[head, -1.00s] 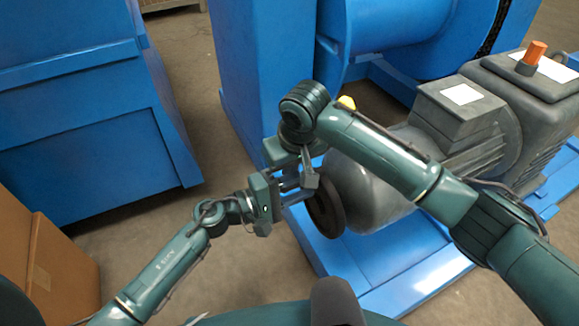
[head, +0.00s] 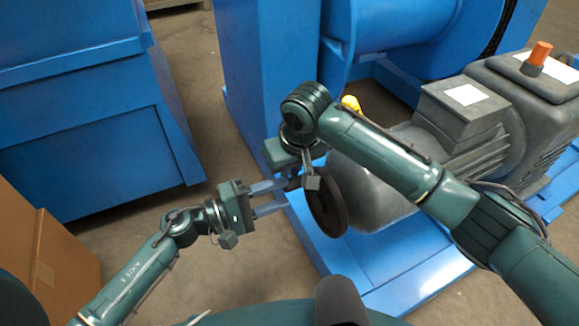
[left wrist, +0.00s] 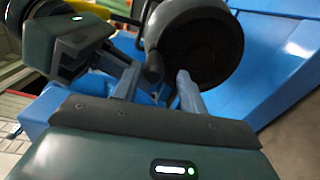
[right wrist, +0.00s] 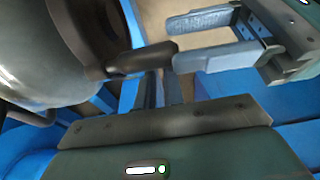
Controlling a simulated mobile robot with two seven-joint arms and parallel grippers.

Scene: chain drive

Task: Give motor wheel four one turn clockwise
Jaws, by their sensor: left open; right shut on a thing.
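The motor wheel (head: 327,205) is a dark disc on the near end of the grey motor (head: 372,180). No number shows on it. A dark peg handle (right wrist: 143,59) sticks out from its rim; it also shows in the left wrist view (left wrist: 153,68). My right gripper (right wrist: 150,78) is shut on the handle, its fingers mostly hidden in the head view. My left gripper (head: 288,194) is open and empty, left of the wheel, fingers pointing at it. In the left wrist view the handle lies beyond the left fingers, seen between them; contact cannot be told.
The motor stands on a blue base frame (head: 390,270). A tall blue post (head: 255,70) rises behind the grippers. A blue cabinet (head: 85,140) and a brown box (head: 45,245) stand at left. Bare floor lies between them and the frame. My two grippers are close together.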

